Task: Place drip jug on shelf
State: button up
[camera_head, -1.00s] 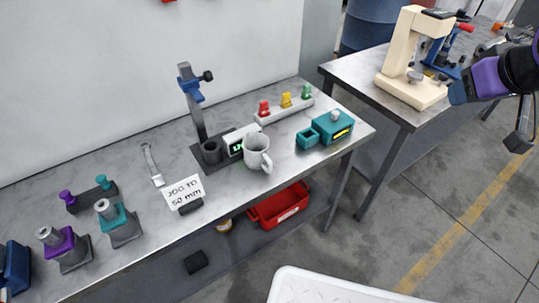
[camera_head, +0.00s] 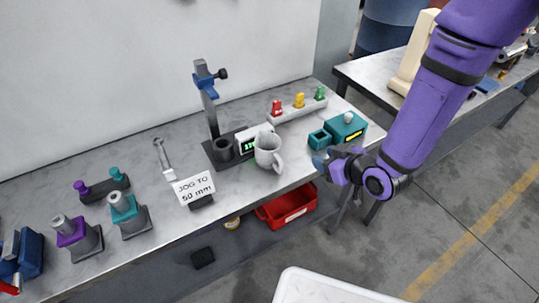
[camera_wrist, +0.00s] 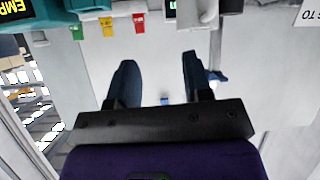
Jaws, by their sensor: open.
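A light grey jug (camera_head: 267,150) with a handle on its right stands upright on the steel workbench (camera_head: 240,190), in front of a small digital display. I take it as the drip jug; part of it seems to show at the top of the wrist view (camera_wrist: 208,12). My gripper (camera_head: 326,163) is at the bench's front right edge, right of the jug and apart from it. In the wrist view its two dark blue fingers (camera_wrist: 158,80) are apart with nothing between them. A lower shelf (camera_head: 172,262) runs under the bench, partly hidden by the bench top.
A teal box (camera_head: 346,127) stands close to my gripper. A stand with a blue clamp (camera_head: 205,80) rises behind the jug. A sign (camera_head: 193,187) stands left of it. A red bin (camera_head: 288,205) is underneath. A white surface (camera_head: 325,288) shows at the bottom.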

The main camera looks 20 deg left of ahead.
jog(key=y, duration=0.2)
send_near(280, 173)
jog(key=shift+n+g, duration=0.3)
jog(key=shift+w+r+x, duration=0.15)
jog(key=shift+r+x, duration=0.05)
jog(key=shift+x, duration=1.45)
jog(key=shift+w+r+x, duration=0.2)
jog(key=shift+x, duration=1.5)
jog(key=shift+w+r+x, duration=0.15)
jog(key=shift+r+x, duration=0.1)
jog(key=shift+x, duration=1.4)
grip_shut()
